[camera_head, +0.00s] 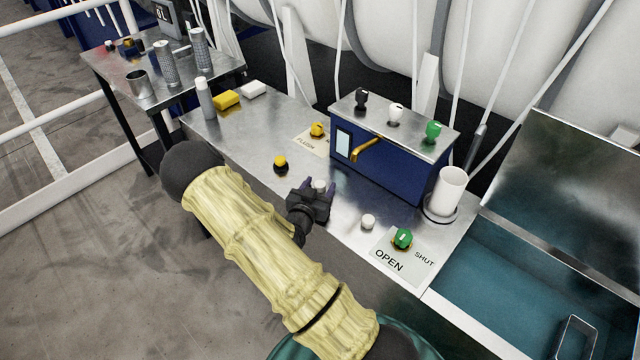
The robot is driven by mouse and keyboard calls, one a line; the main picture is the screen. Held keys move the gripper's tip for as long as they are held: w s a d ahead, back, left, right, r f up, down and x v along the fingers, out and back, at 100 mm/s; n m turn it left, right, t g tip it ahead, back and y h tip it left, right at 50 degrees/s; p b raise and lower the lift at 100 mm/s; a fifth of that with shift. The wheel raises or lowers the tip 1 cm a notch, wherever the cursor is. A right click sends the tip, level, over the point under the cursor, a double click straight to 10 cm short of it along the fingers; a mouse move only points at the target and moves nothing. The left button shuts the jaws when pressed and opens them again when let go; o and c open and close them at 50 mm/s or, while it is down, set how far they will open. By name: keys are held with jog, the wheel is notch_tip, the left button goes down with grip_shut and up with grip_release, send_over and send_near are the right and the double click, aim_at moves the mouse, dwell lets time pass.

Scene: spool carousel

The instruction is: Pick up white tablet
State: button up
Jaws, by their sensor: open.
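A small white round tablet (320,184) shows on the metal bench between the fingertips of my gripper (318,188). My gripper is open, with a dark finger on each side of it. I cannot tell whether the fingers touch it, and its lower part is hidden by my gripper. A second small white round tablet (368,221) stands on the bench to the right of my gripper, apart from it.
A blue box (385,172) with a brass lever stands just behind my gripper. A yellow-and-black knob (281,164) is at left. A green knob (402,238) on an OPEN/SHUT plate and a white cup (450,190) are at right, beside a teal basin (530,285).

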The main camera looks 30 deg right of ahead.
jog(key=shift+w+d+f, duration=0.1)
jog(key=shift+w+d, duration=0.3)
jog(key=shift+d, duration=0.05)
jog(key=shift+c, duration=0.4)
jog(key=c, duration=0.9)
